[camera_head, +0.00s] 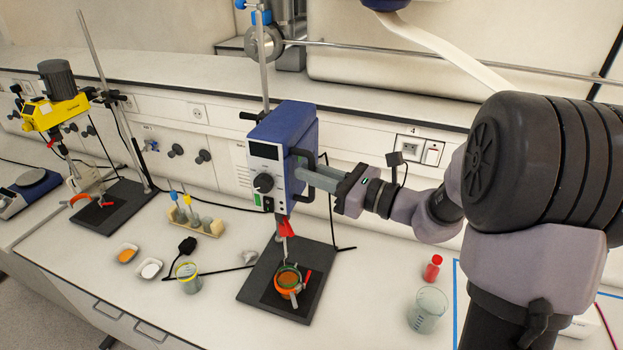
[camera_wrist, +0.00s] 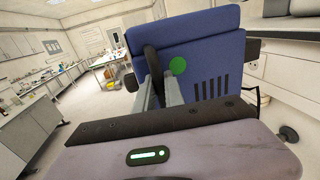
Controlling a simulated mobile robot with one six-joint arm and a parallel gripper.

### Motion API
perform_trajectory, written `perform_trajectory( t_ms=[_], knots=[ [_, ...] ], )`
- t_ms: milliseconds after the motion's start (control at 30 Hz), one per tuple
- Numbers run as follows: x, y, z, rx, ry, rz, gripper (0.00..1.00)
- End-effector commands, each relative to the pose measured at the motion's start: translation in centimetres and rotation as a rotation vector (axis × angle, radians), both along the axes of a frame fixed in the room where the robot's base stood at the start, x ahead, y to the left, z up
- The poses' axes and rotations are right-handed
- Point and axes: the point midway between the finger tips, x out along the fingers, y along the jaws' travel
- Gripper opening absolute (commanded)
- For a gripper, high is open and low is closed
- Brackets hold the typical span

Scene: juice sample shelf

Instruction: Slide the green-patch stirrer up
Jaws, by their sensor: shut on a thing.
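The green-patch stirrer (camera_head: 278,150) is a blue and grey box on a vertical rod, above a dark base plate. Its green patch (camera_wrist: 178,66) shows on its blue side in the wrist view. My gripper (camera_head: 303,171) reaches in from the right and is shut on the black handle (camera_wrist: 153,62) on the stirrer's side. The fingertips are partly hidden by the handle and housing. The stirrer's shaft (camera_head: 284,243) hangs down with its lower end in an orange-ringed vessel (camera_head: 288,280) on the base plate (camera_head: 257,290).
A yellow stirrer (camera_head: 52,110) stands at the left on its own plate. A tube rack (camera_head: 196,222), a beaker (camera_head: 188,278) and small dishes (camera_head: 150,268) are left of the base plate. Another beaker (camera_head: 428,309) and a red-capped bottle (camera_head: 432,268) stand at the right.

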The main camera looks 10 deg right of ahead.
Motion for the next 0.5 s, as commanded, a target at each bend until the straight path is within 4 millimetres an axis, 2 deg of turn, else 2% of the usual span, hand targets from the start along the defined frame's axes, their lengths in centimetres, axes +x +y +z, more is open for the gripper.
perform_trajectory(
  t_ms=[33, 200, 500],
  knots=[
    [0.0, 0.0, 1.1, 0.000, -0.003, -0.001, 0.00],
    [0.0, 0.0, 2.5, 0.001, -0.003, -0.001, 0.00],
    [0.0, 0.0, 3.4, 0.003, -0.003, -0.001, 0.00]
  ],
)
